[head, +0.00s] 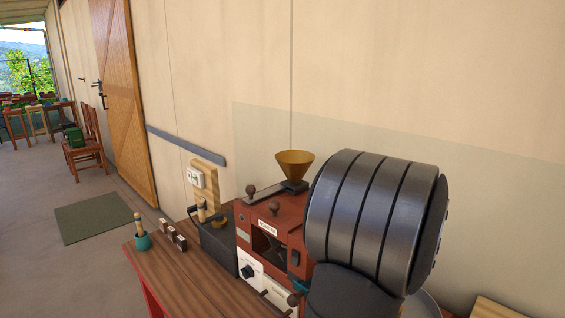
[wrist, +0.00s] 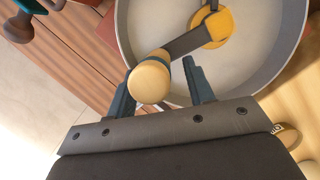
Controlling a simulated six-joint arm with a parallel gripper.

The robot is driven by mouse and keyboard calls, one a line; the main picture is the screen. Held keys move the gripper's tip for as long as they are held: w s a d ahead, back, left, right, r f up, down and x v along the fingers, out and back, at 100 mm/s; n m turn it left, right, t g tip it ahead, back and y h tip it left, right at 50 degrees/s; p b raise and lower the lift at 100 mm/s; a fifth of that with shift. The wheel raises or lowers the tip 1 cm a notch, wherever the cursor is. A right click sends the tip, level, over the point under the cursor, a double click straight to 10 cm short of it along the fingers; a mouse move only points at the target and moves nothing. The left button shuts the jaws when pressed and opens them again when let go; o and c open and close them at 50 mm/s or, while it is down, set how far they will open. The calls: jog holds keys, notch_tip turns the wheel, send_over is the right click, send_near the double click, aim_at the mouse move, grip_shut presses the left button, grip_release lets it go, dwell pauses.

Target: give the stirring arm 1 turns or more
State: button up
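In the wrist view a round grey pan (wrist: 135,25) shows with a stirring arm (wrist: 190,40) inside it. The arm is a dark bar running from a yellow hub (wrist: 215,22) to an upright handle with a pale wooden knob (wrist: 149,83). My gripper (wrist: 159,66) is open, with one dark teal finger on each side of the knob. A gap shows between the knob and the right finger; the left finger is very close to it, and I cannot tell if they touch. In the head view my arm hides the gripper and most of the pan (head: 424,304).
A red roasting machine (head: 270,222) with a brass funnel (head: 294,165) stands left of my arm on the wooden bench (head: 185,285). The wall (head: 400,70) is close behind.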

jog(key=shift+w, duration=0.2)
jog(key=shift+w+a, duration=0.35)
jog(key=shift+w, duration=0.2)
